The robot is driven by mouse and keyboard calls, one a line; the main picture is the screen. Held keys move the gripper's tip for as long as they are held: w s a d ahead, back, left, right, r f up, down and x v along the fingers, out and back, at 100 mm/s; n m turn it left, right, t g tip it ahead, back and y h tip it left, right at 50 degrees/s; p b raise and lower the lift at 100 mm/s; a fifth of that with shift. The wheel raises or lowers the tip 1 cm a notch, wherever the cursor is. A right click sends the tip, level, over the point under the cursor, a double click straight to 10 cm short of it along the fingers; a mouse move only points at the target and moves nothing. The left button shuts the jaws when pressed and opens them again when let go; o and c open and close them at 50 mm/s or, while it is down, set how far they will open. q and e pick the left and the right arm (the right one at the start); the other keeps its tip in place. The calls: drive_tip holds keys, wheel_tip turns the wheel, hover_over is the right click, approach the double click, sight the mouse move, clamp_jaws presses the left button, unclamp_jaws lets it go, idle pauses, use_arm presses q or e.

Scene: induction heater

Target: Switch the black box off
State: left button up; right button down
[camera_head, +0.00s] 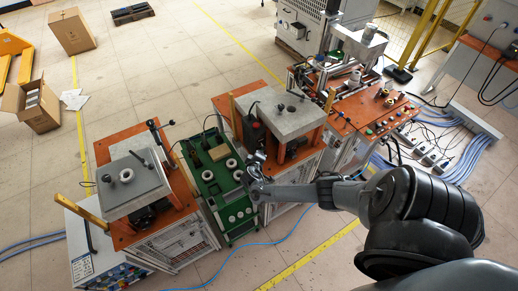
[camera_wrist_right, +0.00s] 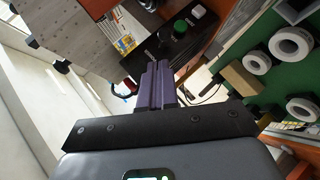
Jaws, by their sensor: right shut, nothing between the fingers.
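The black box (camera_wrist_right: 165,42) shows at the top of the right wrist view, with a round green button (camera_wrist_right: 180,28) and a small white part (camera_wrist_right: 198,11) on its face. In the head view a dark box (camera_head: 254,132), which looks like the same one, sits by the left side of the middle orange station. My right gripper (camera_head: 254,163) is shut and empty, just in front of that station. In the wrist view its closed fingers (camera_wrist_right: 158,66) point at the box's lower edge; I cannot tell whether they touch it. My left gripper is out of view.
A green tray table (camera_head: 243,229) with white rings (camera_wrist_right: 290,42) stands left of the gripper. A grey stone-like plate (camera_head: 265,98) tops the middle station. Another orange station (camera_head: 128,145) stands at left. A cluttered orange bench (camera_head: 362,107) is at right.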

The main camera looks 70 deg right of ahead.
use_arm(q)
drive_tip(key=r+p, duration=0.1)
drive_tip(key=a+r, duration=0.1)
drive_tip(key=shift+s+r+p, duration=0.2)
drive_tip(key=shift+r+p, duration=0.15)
drive_tip(key=shift+p, duration=0.05)
use_arm(e)
drive_tip(key=v, duration=0.4)
drive_tip(key=shift+s+a+f, duration=0.2)
drive_tip(key=shift+a+f, duration=0.1)
drive_tip(key=shift+a, duration=0.05)
drive_tip(key=s+a+f+g, duration=0.1)
drive_tip(key=s+a+f, duration=0.1)
drive_tip(key=s+f, duration=0.45)
drive_tip(key=s+a+y, duration=0.4)
drive_tip(key=a, duration=0.8)
drive_tip(key=s+a+y, duration=0.4)
drive_tip(key=a, duration=0.7)
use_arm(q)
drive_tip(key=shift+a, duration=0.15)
use_arm(e)
drive_tip(key=a+r+n+y, duration=0.1)
drive_tip(key=a+r, duration=0.4)
drive_tip(key=r, duration=0.7)
drive_tip(key=a+r+n+t+y, duration=0.1)
drive_tip(key=a+r, duration=0.4)
drive_tip(key=r, duration=0.8)
drive_tip(key=shift+w+a+r+n+t+y, duration=0.15)
drive_tip(key=shift+w+r+n+t+y, duration=0.25)
drive_tip(key=shift+n+y, duration=0.5)
